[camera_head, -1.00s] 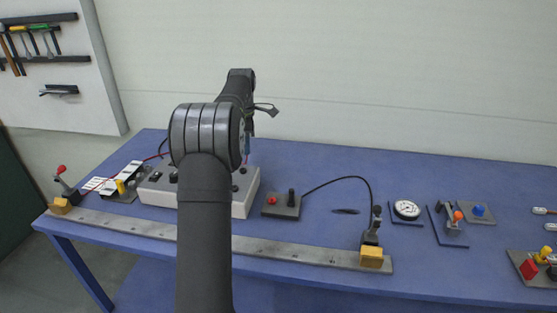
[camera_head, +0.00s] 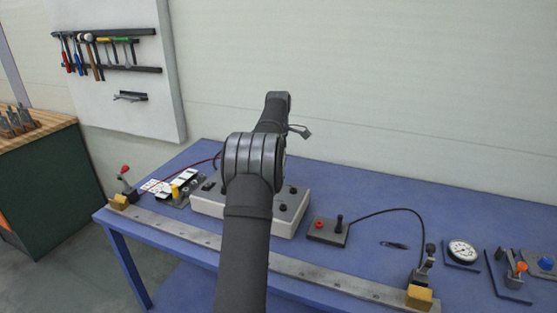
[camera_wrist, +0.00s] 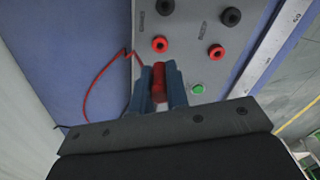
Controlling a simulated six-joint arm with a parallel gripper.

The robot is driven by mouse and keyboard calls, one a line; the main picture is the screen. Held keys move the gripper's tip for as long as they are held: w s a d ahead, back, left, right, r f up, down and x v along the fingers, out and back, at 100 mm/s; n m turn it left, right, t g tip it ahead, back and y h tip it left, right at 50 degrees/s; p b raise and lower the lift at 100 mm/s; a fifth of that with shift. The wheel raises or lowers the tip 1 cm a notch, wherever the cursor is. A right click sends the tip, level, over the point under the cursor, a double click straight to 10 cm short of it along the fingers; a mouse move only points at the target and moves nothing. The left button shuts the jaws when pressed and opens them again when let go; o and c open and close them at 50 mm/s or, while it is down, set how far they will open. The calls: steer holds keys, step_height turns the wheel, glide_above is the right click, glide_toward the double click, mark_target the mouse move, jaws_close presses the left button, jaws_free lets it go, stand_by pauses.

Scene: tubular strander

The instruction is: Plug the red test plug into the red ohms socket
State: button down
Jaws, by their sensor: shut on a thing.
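In the wrist view my gripper (camera_wrist: 159,85), with two blue fingers, is shut on the red test plug (camera_wrist: 159,76). Its red lead (camera_wrist: 92,88) loops out to the left. The plug is over the grey panel of the meter box (camera_wrist: 186,70). Two red sockets, a left one (camera_wrist: 159,44) and a right one (camera_wrist: 216,52), lie ahead of the fingertips, apart from the plug in the picture. The panel labels are too small to read, so I cannot tell which is ohms. In the head view my arm hides the gripper and part of the meter box (camera_head: 290,222).
Black sockets (camera_wrist: 231,16) and a green button (camera_wrist: 198,88) are on the panel. A steel rail (camera_head: 320,277) runs along the bench front, with a clamp (camera_head: 421,283) at its right. A small plate (camera_head: 327,236) with red and black posts stands right of the box.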

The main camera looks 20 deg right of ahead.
steer(key=shift+f, duration=2.2)
steer(key=shift+f, duration=1.05)
steer(key=c, duration=1.3)
jaws_free()
step_height(320, 180, up, 17)
steer(key=shift+r, duration=0.2)
step_height(320, 180, down, 17)
steer(key=shift+f, duration=0.1)
